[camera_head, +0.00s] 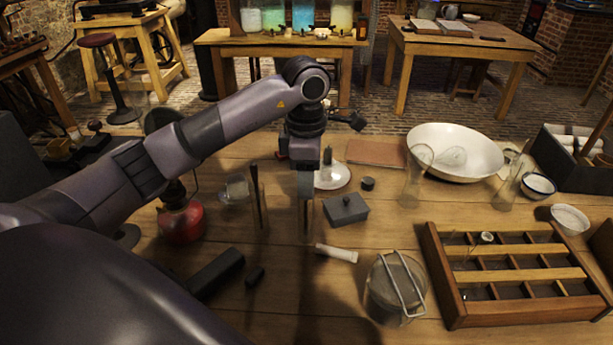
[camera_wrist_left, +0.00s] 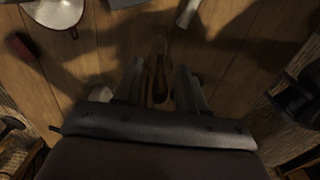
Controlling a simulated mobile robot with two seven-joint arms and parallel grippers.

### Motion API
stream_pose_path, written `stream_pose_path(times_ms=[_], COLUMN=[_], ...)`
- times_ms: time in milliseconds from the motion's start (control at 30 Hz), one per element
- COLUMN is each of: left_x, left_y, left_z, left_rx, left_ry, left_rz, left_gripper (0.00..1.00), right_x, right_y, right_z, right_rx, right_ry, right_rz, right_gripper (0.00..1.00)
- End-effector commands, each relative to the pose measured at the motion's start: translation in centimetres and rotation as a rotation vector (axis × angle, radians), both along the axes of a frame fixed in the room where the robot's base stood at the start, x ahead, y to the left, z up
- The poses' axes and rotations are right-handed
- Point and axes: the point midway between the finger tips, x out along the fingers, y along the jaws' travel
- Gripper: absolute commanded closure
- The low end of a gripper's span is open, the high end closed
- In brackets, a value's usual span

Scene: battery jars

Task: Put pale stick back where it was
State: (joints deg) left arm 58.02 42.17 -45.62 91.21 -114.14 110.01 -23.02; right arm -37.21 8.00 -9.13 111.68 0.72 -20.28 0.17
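A short pale stick (camera_head: 336,253) lies on the wooden table in the head view, in front of and slightly right of my left gripper. A pale piece that looks like it (camera_wrist_left: 187,12) shows at the top of the left wrist view. My left gripper (camera_head: 305,228) points down above the table, its fingers (camera_wrist_left: 163,82) apart with no pale stick between them. A brown-handled tool (camera_wrist_left: 159,76) appears between the fingers in the wrist view; I see no grip on it. My right gripper is not in view.
A grey lidded box (camera_head: 346,210) stands right of the gripper, and dark upright rods (camera_head: 258,199) stand left. A glass jar with a wire handle (camera_head: 394,287) is at front right, beside a wooden compartment tray (camera_head: 441,282). A white bowl (camera_head: 470,153) and glass flasks (camera_head: 413,183) stand behind.

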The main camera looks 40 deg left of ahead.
Motion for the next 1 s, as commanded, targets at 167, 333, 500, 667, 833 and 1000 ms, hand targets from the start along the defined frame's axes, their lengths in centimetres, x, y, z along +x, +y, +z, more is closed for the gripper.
stream_pose_path(times_ms=[167, 333, 500, 667, 833, 1000], left_x=[0.0, 0.0, 0.1, 0.1, 0.1, 0.0], left_y=[0.0, 0.0, 0.0, 0.1, 0.1, 0.1], left_z=[0.0, 0.7, 3.3, 6.7, 9.4, 11.3], left_rx=[0.000, 0.000, 0.000, 0.002, 0.003, 0.001], left_ry=[0.000, -0.001, -0.006, -0.005, -0.004, -0.002], left_rz=[0.000, 0.000, 0.000, 0.002, 0.001, 0.002], left_gripper=[0.60, 0.60, 0.60, 0.60, 0.60, 0.60], right_x=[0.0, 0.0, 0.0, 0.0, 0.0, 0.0], right_y=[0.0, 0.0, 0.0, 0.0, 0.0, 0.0], right_z=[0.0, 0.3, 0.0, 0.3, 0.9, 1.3], right_rx=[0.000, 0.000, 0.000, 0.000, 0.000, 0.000], right_ry=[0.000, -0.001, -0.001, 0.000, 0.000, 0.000], right_rz=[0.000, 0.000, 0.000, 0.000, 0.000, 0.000], right_gripper=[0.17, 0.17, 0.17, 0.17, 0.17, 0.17])
